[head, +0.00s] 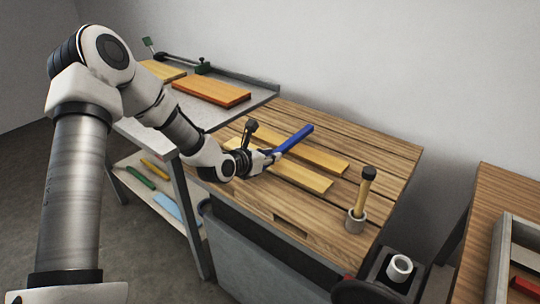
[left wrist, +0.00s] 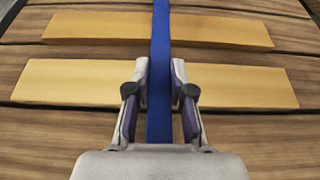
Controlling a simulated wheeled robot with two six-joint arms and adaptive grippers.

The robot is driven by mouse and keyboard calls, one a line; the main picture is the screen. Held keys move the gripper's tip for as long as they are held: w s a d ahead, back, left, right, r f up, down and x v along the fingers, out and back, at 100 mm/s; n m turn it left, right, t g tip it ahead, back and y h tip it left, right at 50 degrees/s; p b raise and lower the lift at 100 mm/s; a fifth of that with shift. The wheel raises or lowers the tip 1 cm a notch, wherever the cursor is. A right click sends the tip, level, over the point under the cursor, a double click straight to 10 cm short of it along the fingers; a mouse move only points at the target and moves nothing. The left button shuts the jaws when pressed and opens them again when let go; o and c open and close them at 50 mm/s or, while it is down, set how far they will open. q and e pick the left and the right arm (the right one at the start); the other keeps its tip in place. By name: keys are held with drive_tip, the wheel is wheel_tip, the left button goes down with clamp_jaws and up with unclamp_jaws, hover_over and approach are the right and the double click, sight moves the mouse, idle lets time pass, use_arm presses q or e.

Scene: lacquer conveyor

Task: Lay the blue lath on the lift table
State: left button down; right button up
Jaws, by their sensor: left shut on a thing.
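My left gripper (head: 272,157) is shut on the blue lath (head: 295,138), over the slatted wooden table top (head: 385,150). In the left wrist view the gripper's fingers (left wrist: 159,82) sit on both sides of the blue lath (left wrist: 160,35), which runs away from me across two pale yellow boards. I cannot tell whether the lath touches them. The nearer yellow board (head: 300,175) and the farther yellow board (head: 320,155) lie roughly parallel on the top. No label shows which surface is the lift table. My right gripper is not in view.
A metal-topped table (head: 235,115) at the left holds an orange board (head: 211,90) and a yellow board (head: 163,69). Its lower shelf (head: 135,165) carries coloured strips. A brown table (head: 490,200) with a grey tray stands at the right.

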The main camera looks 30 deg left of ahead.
use_arm(q)
drive_tip(key=shift+f+b, duration=0.4)
drive_tip(key=shift+f, duration=0.05)
drive_tip(key=c, duration=1)
unclamp_jaws()
drive_tip(key=shift+r, duration=0.1)
